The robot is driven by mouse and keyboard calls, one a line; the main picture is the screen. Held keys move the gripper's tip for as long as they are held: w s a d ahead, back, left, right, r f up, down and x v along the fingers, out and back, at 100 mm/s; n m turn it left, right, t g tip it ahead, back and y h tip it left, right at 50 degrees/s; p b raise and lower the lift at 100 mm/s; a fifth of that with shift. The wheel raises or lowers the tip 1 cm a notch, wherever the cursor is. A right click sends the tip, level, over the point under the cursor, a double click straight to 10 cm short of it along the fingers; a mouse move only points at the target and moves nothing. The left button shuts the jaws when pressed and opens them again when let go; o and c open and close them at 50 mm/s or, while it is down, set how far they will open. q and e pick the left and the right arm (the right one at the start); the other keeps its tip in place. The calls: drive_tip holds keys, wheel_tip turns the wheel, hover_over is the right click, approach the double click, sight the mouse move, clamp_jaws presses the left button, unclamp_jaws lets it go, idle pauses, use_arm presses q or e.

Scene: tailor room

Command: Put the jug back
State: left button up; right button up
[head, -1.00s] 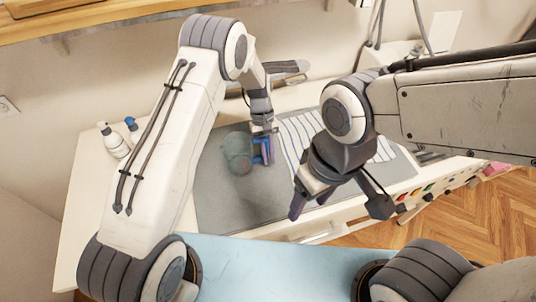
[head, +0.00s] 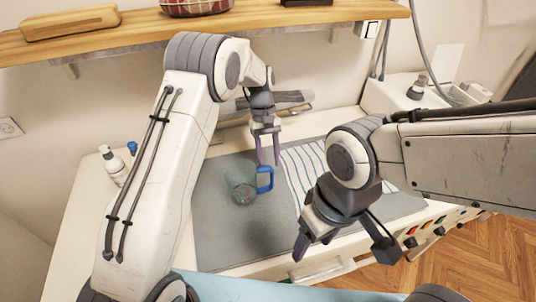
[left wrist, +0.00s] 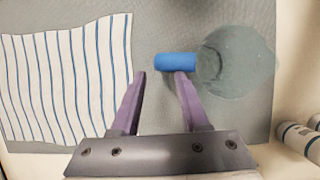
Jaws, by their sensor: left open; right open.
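The jug (head: 241,186) is a translucent grey-green vessel with a blue handle (head: 265,179). It stands on the grey mat (head: 222,238), left of the striped cloth. My left gripper (head: 268,150) is open and empty, above and behind the handle in the head view. In the left wrist view the jug (left wrist: 236,62) is at the upper right, and its blue handle (left wrist: 175,62) lies just beyond the fingertips of my left gripper (left wrist: 160,74). My right gripper (head: 340,246) is open and empty over the front right of the table.
A blue-and-white striped cloth (head: 304,177) lies on the mat. White bottles (head: 112,165) stand at the table's left. A wooden shelf (head: 140,37) with a bowl (head: 196,6) runs along the wall above. The mat's front left part is clear.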

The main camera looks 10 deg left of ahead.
use_arm(q)
drive_tip(key=s+d+r+m+t+y, duration=0.15)
drive_tip(key=s+d+r+m, duration=0.35)
drive_tip(key=s+r, duration=0.7)
drive_tip(key=s+a+m+t, duration=0.2)
drive_tip(key=s+m, duration=0.5)
drive_tip(key=s, duration=1.1)
drive_tip(key=shift+a+t+h, duration=0.35)
drive_tip(key=shift+a, duration=0.35)
